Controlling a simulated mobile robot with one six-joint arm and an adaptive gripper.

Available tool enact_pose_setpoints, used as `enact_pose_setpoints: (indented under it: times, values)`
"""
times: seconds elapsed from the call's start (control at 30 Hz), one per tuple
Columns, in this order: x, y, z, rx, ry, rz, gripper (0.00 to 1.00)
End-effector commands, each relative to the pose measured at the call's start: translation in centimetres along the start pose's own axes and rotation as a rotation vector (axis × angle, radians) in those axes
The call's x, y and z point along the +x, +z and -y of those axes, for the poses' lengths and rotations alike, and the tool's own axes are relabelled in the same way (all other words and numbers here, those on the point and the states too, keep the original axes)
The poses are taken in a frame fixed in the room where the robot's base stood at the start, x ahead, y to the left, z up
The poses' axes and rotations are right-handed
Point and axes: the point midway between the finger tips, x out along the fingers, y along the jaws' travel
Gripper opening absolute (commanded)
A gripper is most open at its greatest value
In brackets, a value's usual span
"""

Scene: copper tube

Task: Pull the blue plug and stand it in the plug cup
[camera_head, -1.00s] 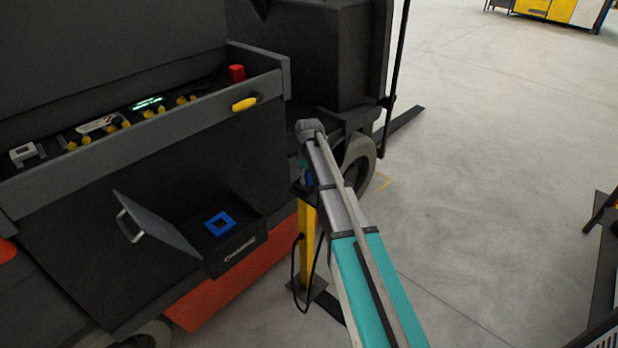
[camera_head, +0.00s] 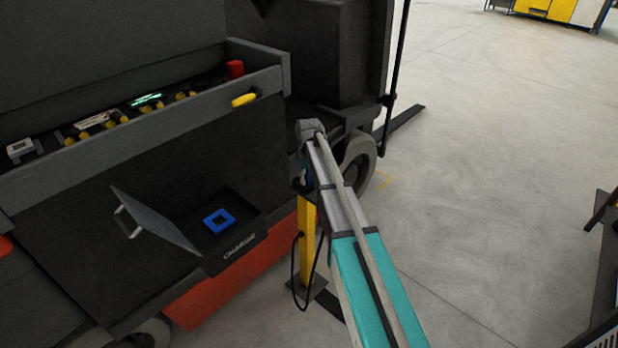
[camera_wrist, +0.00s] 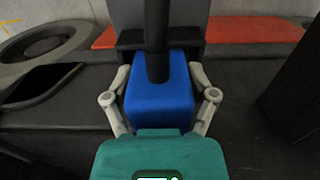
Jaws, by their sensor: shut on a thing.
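The blue plug (camera_wrist: 160,105) fills the middle of the wrist view, with a thick black cable rising from it. My gripper (camera_wrist: 161,78) is shut on it, one finger on each side. In the head view my gripper (camera_head: 304,178) is at the top of a yellow post, beside the truck, and the plug is mostly hidden by my arm. A blue socket (camera_head: 219,221) sits bare in the open charging box on the truck's side. I cannot make out the plug cup clearly, nor whether the plug touches a holder at the post's top.
The charging box's grey lid (camera_head: 155,220) stands open left of the blue socket. The yellow post (camera_head: 308,235) has a black cable (camera_head: 297,275) hanging beside it. A truck wheel (camera_head: 358,165) is just behind my arm. The floor at right is mostly clear.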

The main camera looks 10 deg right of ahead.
Motion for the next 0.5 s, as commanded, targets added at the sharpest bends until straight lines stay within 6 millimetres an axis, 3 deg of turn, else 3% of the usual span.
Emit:
enact_pose_setpoints:
  times: [0.03,0.17,0.2,0.5]
  values:
    - [0.09,0.0,-0.03,-0.001,0.001,0.0,0.74]
    - [0.03,0.0,-0.02,-0.001,0.001,0.0,0.98]
    - [0.03,0.01,-0.02,-0.001,0.001,0.0,1.0]
    - [0.03,0.0,-0.01,0.0,0.0,0.0,1.0]
